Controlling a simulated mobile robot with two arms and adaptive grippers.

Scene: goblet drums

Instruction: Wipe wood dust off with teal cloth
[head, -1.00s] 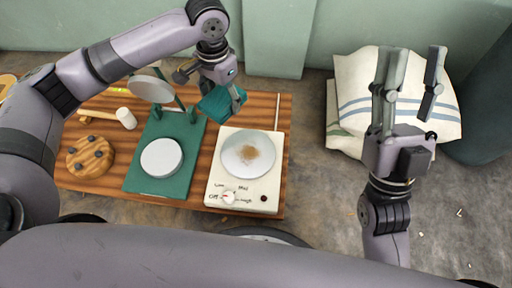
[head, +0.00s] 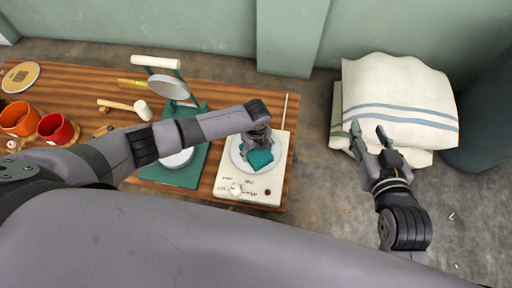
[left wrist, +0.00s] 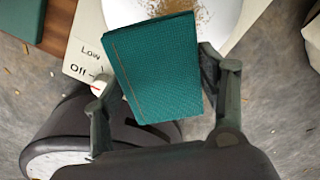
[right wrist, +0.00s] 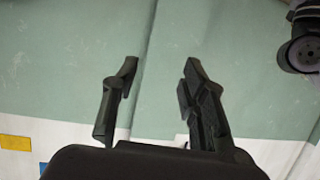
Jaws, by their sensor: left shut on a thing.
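The teal cloth (head: 261,158) is a folded pad held in my left gripper (head: 258,148) over the round white plate (head: 238,160) of the cream appliance. In the left wrist view the cloth (left wrist: 155,68) sits between the two fingers (left wrist: 165,90). Tan wood dust (left wrist: 180,8) shows on the plate just beyond the cloth's far edge. I cannot tell whether the cloth touches the plate. My right gripper (head: 372,140) is open and empty near the stacked sacks; its spread fingers also show in the right wrist view (right wrist: 157,85).
The cream appliance (head: 270,192) has a knob and a thin rod at the back. A green press stand (head: 190,174), a mallet (head: 141,108), an orange cup (head: 20,118) and a red cup (head: 58,130) share the wooden table (head: 210,92). White sacks (head: 398,100) lie right.

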